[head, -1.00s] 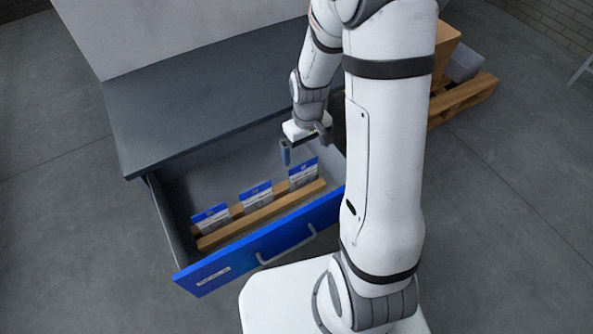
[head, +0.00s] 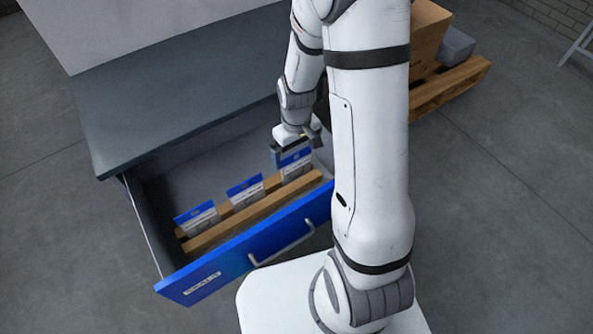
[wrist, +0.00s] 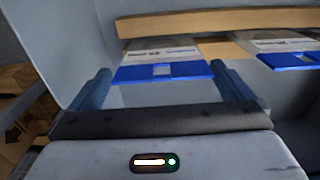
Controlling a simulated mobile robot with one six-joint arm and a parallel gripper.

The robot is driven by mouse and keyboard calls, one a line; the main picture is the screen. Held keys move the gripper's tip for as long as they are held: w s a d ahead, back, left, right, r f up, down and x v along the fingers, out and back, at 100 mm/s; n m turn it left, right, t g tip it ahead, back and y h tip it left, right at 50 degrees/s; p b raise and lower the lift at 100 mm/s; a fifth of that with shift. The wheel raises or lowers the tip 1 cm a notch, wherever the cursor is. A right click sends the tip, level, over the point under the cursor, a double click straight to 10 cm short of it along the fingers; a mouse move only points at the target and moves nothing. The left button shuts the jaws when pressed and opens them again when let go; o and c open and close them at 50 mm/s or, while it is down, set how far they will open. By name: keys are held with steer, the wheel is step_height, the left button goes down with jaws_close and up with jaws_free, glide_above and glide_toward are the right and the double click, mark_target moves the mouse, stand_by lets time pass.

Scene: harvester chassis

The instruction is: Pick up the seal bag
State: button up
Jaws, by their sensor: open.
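Three clear seal bags with blue header strips stand in a row in the open blue drawer. The left bag (head: 197,216), middle bag (head: 246,190) and right bag (head: 296,164) lean at a wooden rack. My gripper (head: 294,156) is open and empty at the right bag, whose top it partly hides. In the wrist view, this bag's blue header (wrist: 140,74) lies between the two blue fingers (wrist: 168,85), with a gap on each side. A neighbouring bag (wrist: 290,59) shows at the right, outside the fingers.
The wooden rack (head: 215,234) has two rails running along the drawer (head: 205,278). The drawer's side wall (wrist: 60,45) is close beside my gripper in the wrist view. The grey cabinet top (head: 170,100) lies behind. A pallet (head: 455,88) with boxes stands at the right.

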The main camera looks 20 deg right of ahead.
mark_target(296, 159)
step_height(296, 159, down, 4)
steer(key=shift+s+a+f+b, duration=0.15)
steer(key=shift+f+b, duration=0.1)
steer(key=shift+b, duration=0.65)
steer(key=shift+r, duration=0.1)
steer(key=c, duration=0.7)
steer(key=shift+r+p, duration=1.95)
steer(key=shift+r, duration=3.05)
